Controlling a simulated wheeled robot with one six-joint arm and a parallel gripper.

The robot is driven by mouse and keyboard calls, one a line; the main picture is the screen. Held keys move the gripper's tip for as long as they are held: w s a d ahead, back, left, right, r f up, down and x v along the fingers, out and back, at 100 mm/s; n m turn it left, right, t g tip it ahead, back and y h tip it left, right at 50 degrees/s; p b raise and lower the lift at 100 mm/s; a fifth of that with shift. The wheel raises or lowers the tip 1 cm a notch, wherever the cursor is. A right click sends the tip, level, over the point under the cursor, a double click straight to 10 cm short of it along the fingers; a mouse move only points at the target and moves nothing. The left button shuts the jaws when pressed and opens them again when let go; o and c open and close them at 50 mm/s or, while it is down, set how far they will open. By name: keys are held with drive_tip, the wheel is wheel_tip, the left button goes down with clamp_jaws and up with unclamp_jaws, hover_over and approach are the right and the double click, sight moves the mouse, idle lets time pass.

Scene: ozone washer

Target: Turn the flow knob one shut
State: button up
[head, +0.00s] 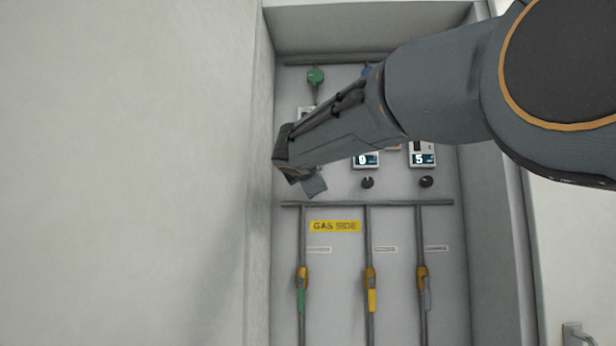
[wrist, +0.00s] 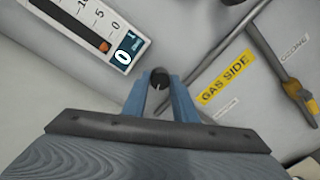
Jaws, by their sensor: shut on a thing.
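The flow knob (wrist: 160,74) is small and black with a pale pointer line, and sits between my gripper's two blue fingers in the wrist view. My gripper (wrist: 159,88) is shut on it. The meter (wrist: 105,35) beside it has an orange-red float low on its scale, and its small display (wrist: 124,55) reads 0. In the head view my gripper (head: 314,186) is at the left of the panel, where my arm hides this knob and most of its meter.
Two more black knobs, the middle one (head: 367,183) and the right one (head: 426,182), sit under displays reading 0 and 5. Pipes with valve handles (head: 301,298) run below the yellow GAS SIDE label (head: 335,226). The recess's left wall (head: 262,200) is close to my gripper.

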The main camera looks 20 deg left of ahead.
drive_tip(key=n+p, duration=0.2)
drive_tip(key=n, duration=0.2)
drive_tip(key=shift+a+n, duration=0.1)
drive_tip(key=shift+n, duration=0.3)
drive_tip(key=shift+h, duration=0.3)
drive_tip(key=o, duration=1)
drive_tip(key=shift+o, duration=0.2)
drive_tip(key=b+v, duration=0.2)
drive_tip(key=v, duration=0.6)
drive_tip(key=shift+b, duration=0.35)
drive_tip(key=shift+f, duration=0.15)
